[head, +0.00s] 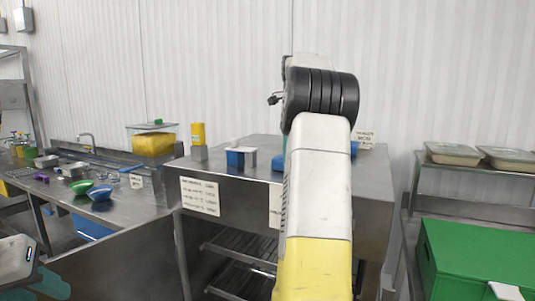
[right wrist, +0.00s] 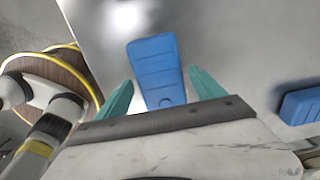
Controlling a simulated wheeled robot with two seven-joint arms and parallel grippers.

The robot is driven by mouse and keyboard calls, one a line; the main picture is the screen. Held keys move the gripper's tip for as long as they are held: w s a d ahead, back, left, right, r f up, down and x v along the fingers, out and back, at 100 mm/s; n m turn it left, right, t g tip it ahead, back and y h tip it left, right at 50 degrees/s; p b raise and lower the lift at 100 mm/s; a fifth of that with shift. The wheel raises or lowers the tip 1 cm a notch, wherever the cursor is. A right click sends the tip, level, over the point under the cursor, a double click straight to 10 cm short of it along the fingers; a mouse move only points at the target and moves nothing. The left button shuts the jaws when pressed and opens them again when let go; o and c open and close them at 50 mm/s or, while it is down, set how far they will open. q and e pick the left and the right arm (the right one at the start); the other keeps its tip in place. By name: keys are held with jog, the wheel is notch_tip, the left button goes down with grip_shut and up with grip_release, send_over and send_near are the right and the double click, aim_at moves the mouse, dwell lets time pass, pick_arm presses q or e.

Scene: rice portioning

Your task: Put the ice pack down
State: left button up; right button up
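In the right wrist view, a blue ice pack (right wrist: 155,72) is over a shiny metal surface, between the teal fingers of my right gripper (right wrist: 161,88). The fingers stand apart, with a narrow gap showing on each side of the pack. Another blue pack (right wrist: 301,104) lies on the metal at the right edge. In the head view, my right arm reaches over the steel counter (head: 262,150) and hides most of its gripper. Blue shows on the counter left (head: 235,159) and right (head: 354,148) of the arm. My left gripper (head: 45,286) is partly cut off at lower left.
A yellow block (head: 198,133) and small sign cards stand on the counter. Green (head: 83,187) and blue (head: 100,193) bowls sit on the left bench. A green box (head: 475,260) stands at lower right, below a shelf with covered trays (head: 453,154).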

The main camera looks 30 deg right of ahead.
dwell(0.3)
notch_tip(320, 180, up, 6)
jog(key=shift+d+r, duration=0.1)
jog(key=shift+r, duration=0.7)
jog(key=shift+s+a+r, duration=0.1)
jog(key=shift+a, duration=0.2)
jog(key=s+a+f+n+t+y, duration=0.1)
jog(key=s+a+f+n+t, duration=0.1)
jog(key=s+a+n, duration=0.5)
jog(key=s+a+f+n+t, duration=0.2)
jog(key=a+f+n, duration=0.1)
jog(key=a+n, duration=0.7)
jog(key=s+a+f+n+t+y, duration=0.1)
jog(key=s+a+f+n+t, duration=0.1)
jog(key=s+a+f+n, duration=0.9)
jog(key=shift+s+a+f+n, duration=0.4)
jog(key=shift+s+f, duration=0.15)
jog(key=shift+f, duration=0.35)
